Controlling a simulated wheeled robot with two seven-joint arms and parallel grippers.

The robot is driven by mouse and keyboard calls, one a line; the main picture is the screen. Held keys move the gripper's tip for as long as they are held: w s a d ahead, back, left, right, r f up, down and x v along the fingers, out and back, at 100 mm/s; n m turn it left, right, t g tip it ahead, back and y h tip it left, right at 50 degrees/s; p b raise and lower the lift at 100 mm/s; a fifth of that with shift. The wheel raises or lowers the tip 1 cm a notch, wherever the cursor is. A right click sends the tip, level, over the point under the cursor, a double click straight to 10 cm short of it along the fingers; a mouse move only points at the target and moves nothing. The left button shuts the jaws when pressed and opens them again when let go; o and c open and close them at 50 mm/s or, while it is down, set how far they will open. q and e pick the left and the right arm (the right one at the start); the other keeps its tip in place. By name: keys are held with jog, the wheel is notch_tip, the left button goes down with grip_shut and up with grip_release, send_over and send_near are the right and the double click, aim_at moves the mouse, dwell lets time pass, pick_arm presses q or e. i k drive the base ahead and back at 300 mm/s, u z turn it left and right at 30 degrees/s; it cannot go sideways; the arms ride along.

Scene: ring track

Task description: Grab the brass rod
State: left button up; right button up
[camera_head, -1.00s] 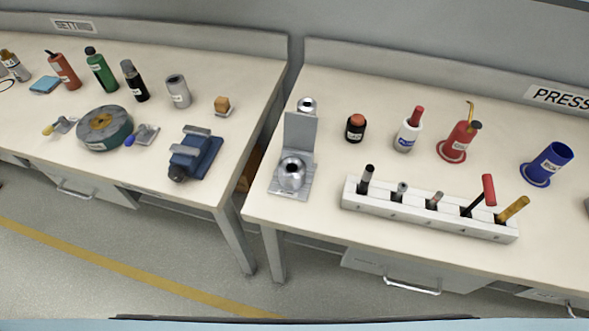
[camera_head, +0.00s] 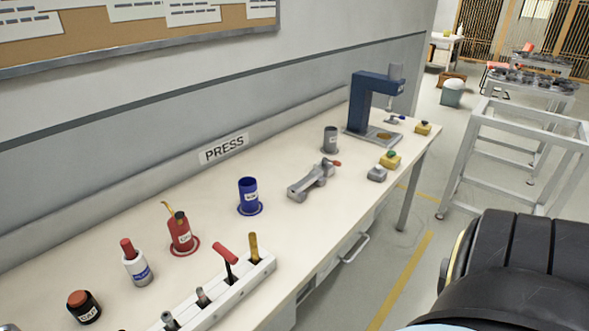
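The brass rod (camera_head: 254,246) stands upright in the far end slot of a white rack (camera_head: 236,291) at the lower middle of the head view. Its lower end is hidden in the slot. A red-handled tool (camera_head: 228,258) stands in the slot beside it, and shorter grey pieces stand in the nearer slots. The near end of the rack is cut off by the bottom edge. Neither of my grippers shows.
A red can (camera_head: 181,236), a white bottle (camera_head: 137,265) and a dark jar (camera_head: 83,306) stand behind the rack. A blue cup (camera_head: 248,195), a grey clamp-like tool (camera_head: 313,183) and a blue press (camera_head: 369,108) stand farther along the bench. Floor is open beyond the bench's front edge.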

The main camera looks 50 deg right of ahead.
aim_at(252, 236)
jog(key=z, duration=1.3)
jog(key=k, duration=0.2)
jog(key=z, duration=0.45)
jog(key=i, duration=0.25)
jog(key=u, duration=0.3)
